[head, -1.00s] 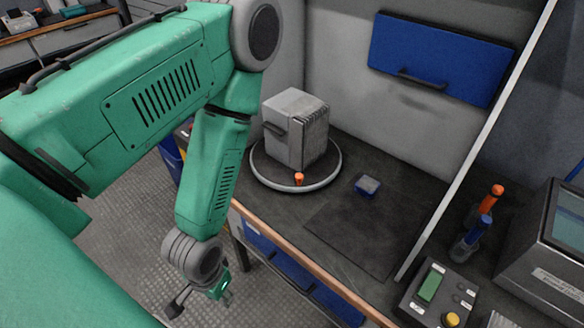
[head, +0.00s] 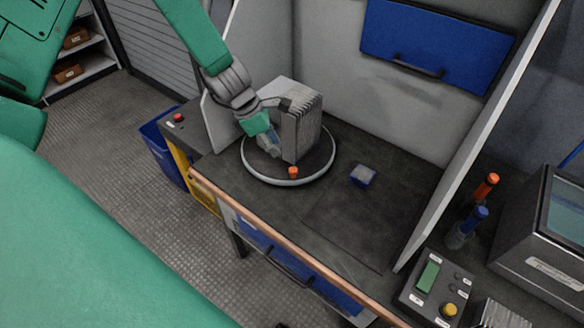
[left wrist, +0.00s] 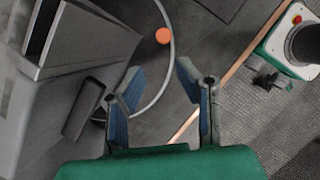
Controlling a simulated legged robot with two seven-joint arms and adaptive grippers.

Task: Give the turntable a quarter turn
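The turntable (head: 318,172) is a round dark disc with a pale rim on the workbench. A grey finned block (head: 302,127) with a dark handle stands on it, and an orange knob (head: 293,172) sits near its front rim. My left gripper (head: 274,149) is over the left part of the disc, close beside the block. In the left wrist view its blue-padded fingers (left wrist: 160,78) are apart with nothing between them. The orange knob (left wrist: 163,36) shows beyond the fingertips, and the block (left wrist: 75,35) is to their left. Contact with the block cannot be told. My right gripper is not in view.
A small blue-and-grey box (head: 362,175) lies right of the turntable. The bench's middle is clear. A blue bin (head: 165,150) stands on the floor at left.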

